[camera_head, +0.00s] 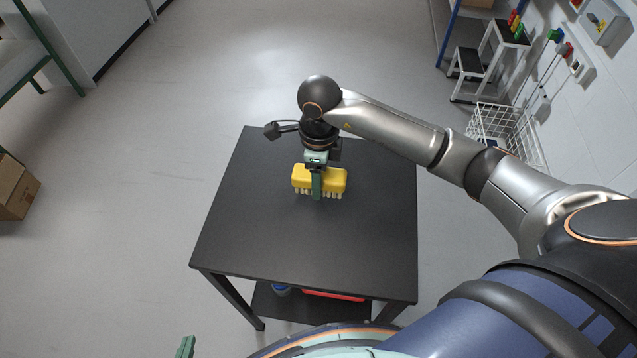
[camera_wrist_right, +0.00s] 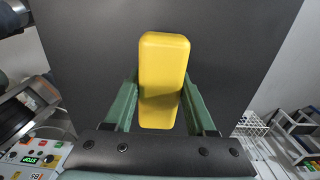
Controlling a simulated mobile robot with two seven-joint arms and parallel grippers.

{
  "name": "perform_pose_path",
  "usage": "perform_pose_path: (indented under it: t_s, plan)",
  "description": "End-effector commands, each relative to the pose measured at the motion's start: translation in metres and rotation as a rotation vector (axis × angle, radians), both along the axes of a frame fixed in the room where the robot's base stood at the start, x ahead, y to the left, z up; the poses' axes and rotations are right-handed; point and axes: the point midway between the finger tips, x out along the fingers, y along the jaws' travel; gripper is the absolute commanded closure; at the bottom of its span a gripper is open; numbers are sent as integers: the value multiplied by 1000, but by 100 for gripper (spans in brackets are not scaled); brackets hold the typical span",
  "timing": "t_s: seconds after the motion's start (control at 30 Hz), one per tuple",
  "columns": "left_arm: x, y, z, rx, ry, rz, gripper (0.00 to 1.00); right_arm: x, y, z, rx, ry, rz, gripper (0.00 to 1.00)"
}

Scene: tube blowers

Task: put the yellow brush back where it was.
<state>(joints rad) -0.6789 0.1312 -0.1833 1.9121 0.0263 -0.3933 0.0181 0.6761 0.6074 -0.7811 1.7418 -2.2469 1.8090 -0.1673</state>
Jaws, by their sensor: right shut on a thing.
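The yellow brush (camera_head: 334,181) has pale bristles pointing down and is over the far middle of the black table (camera_head: 300,240). My right gripper (camera_head: 317,188) comes from above and is shut on the brush across its middle. In the right wrist view, the yellow brush (camera_wrist_right: 163,70) sits between the two green fingers of my right gripper (camera_wrist_right: 160,105). I cannot tell whether the bristles touch the tabletop. A green tip of my left gripper (camera_head: 186,346) shows at the bottom edge; its other finger is not clearly seen.
The rest of the tabletop is bare. A red item (camera_head: 334,295) and a blue item (camera_head: 282,290) lie on the table's lower shelf. A white wire basket (camera_head: 505,125) and a step stool (camera_head: 485,62) stand to the right. A cardboard box (camera_head: 14,188) is at the left edge.

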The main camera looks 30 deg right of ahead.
Motion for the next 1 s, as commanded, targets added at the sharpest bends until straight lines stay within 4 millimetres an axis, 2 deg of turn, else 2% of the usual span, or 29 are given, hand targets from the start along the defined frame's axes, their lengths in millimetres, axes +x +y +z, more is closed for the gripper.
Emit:
perform_pose_path:
  t_s: [0.17, 0.4, 0.73, 0.77, 1.0]
  plan:
    - [0, -1, 1, -1, 0, -1, 100, 8, -4, -11, 0, -1, -1, 89]
    - [0, -1, 7, -2, -1, -1, 100, 10, -4, -40, 2, 1, 0, 89]
    - [0, -1, 6, -2, -1, -1, 100, 11, -5, -44, 0, -3, 0, 89]
    - [0, -1, 6, -2, -1, -1, 100, 10, -5, -45, 0, -2, 0, 43]
    - [0, -1, 6, -2, -1, -1, 100, 10, -5, -44, 0, -2, 0, 16]
